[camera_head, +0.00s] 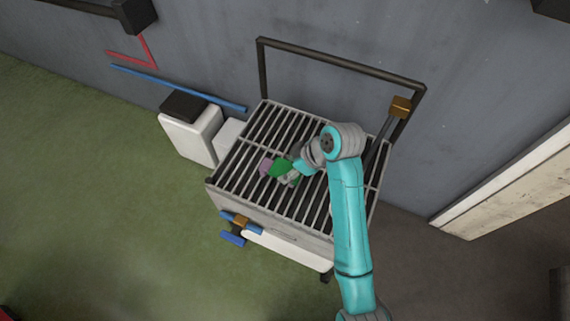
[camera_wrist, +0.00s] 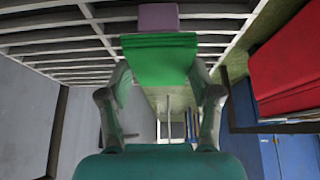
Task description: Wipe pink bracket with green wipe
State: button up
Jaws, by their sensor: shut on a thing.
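The pink bracket (camera_head: 266,166) is a small pinkish-purple block on the slatted grate (camera_head: 247,141). In the wrist view the pink bracket (camera_wrist: 158,17) shows at the top, directly beyond the wipe. The green wipe (camera_head: 280,168) lies right beside the bracket in the head view. My gripper (camera_head: 290,175) is shut on the green wipe (camera_wrist: 160,58), which spans between its two fingers in the wrist view. The wipe hides part of the bracket, and I cannot tell whether they touch.
A dark metal frame (camera_head: 340,62) rises behind the grate. A white box with a dark top (camera_head: 190,135) stands to its left. A blue bar (camera_head: 178,87) runs along the grey wall. Green floor lies open at left. A red object (camera_wrist: 288,65) shows in the wrist view.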

aim_at(272, 163)
jog(key=shift+w+a, duration=0.25)
jog(key=shift+a, duration=0.5)
jog(key=shift+w+a, duration=0.3)
jog(key=shift+a, duration=0.5)
jog(key=shift+w+a, duration=0.25)
jog(key=shift+a, duration=0.5)
jog(key=shift+s+d+r, duration=0.1)
jog(key=shift+s+d, duration=0.15)
jog(key=shift+d, duration=0.5)
jog(key=shift+s+d+f, duration=0.1)
jog(key=shift+s+d, duration=0.2)
jog(key=shift+d, duration=0.5)
jog(key=shift+s+d+r, duration=0.1)
jog(key=shift+s+d, duration=0.15)
jog(key=shift+d, duration=0.5)
jog(key=shift+w+a, duration=0.3)
jog(key=shift+a, duration=0.45)
jog(key=shift+w+a, duration=0.25)
jog(key=shift+a, duration=0.55)
jog(key=shift+w+a, duration=0.3)
jog(key=shift+a, duration=0.45)
jog(key=shift+s+d+f, duration=0.1)
jog(key=shift+s+d, duration=0.2)
jog(key=shift+d, duration=0.5)
jog(key=shift+s+d+f, duration=0.1)
jog(key=shift+s+d, duration=0.2)
jog(key=shift+d, duration=0.5)
jog(key=shift+s+d+f, duration=0.1)
jog(key=shift+s+d, duration=0.2)
jog(key=shift+d, duration=0.5)
